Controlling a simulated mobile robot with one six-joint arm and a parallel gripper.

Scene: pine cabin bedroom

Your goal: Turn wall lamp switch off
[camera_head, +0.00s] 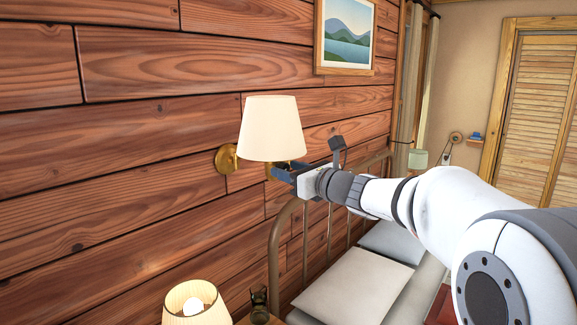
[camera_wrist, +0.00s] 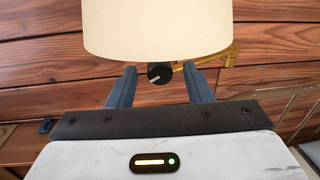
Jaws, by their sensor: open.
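The wall lamp (camera_head: 272,128) has a cream shade and a round brass wall plate (camera_head: 227,159) on the plank wall. In the wrist view its shade (camera_wrist: 157,28) fills the top middle, with a brass arm (camera_wrist: 215,60) running off to the right. A dark round knob switch (camera_wrist: 159,74) with a pale mark shows just below the shade. My gripper (camera_wrist: 160,84) is open, with one blue finger on each side of the knob. I cannot tell whether either finger touches it. In the head view my gripper (camera_head: 279,171) is under the shade, and the knob is hidden.
The metal bed frame (camera_head: 274,245) and pillows (camera_head: 350,290) lie below my arm. A framed picture (camera_head: 345,36) hangs above right.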

